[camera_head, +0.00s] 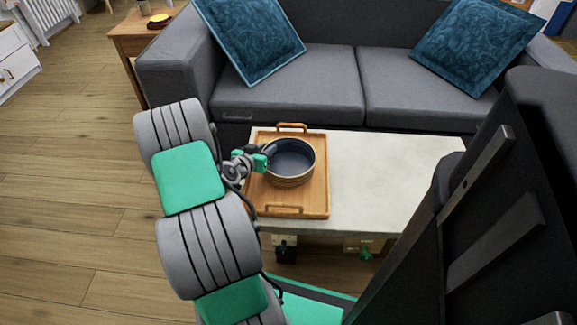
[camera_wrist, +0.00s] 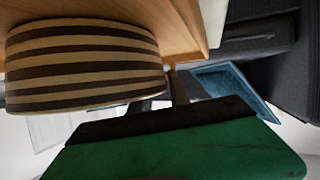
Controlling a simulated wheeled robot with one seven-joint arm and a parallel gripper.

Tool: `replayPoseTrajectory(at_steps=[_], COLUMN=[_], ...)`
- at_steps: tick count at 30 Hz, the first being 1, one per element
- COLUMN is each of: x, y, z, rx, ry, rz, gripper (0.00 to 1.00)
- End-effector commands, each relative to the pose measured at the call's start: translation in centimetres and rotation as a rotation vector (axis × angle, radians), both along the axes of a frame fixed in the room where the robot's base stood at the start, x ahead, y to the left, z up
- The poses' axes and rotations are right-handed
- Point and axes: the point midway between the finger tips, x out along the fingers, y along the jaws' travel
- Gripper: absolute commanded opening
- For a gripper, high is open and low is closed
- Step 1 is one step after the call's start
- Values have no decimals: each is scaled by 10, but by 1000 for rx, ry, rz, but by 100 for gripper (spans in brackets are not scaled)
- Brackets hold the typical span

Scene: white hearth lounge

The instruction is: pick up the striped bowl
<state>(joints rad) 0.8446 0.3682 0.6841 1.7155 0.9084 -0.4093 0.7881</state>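The striped bowl (camera_head: 291,179) stands upright on a wooden tray (camera_head: 312,205) on the low table; its inside is dark blue and looks empty. My gripper (camera_head: 264,158) is at the bowl's left rim, with its green fingertips close to or touching it. In the wrist view the bowl's tan and dark brown striped side (camera_wrist: 85,65) fills the upper left. A green finger with a dark edge (camera_wrist: 180,140) fills the bottom of that view and overlaps the bowl's edge. The other finger is not clear, so I cannot tell whether the rim is clamped.
The tray has raised handles at its far and near ends. The pale table top (camera_head: 390,180) is clear to the right of the tray. A grey sofa (camera_head: 290,85) with blue cushions stands behind the table. A wooden side table (camera_head: 130,35) is at the upper left.

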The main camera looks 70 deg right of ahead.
Motion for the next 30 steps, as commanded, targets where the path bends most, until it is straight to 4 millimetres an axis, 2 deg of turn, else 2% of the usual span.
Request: replayPoseTrajectory(at_steps=[1, 8, 30], x=[0, 0, 0], y=[0, 0, 1], z=[0, 0, -1], rx=[0, 0, 3], ry=[0, 0, 0], rz=[0, 0, 1], gripper=[17, 0, 0])
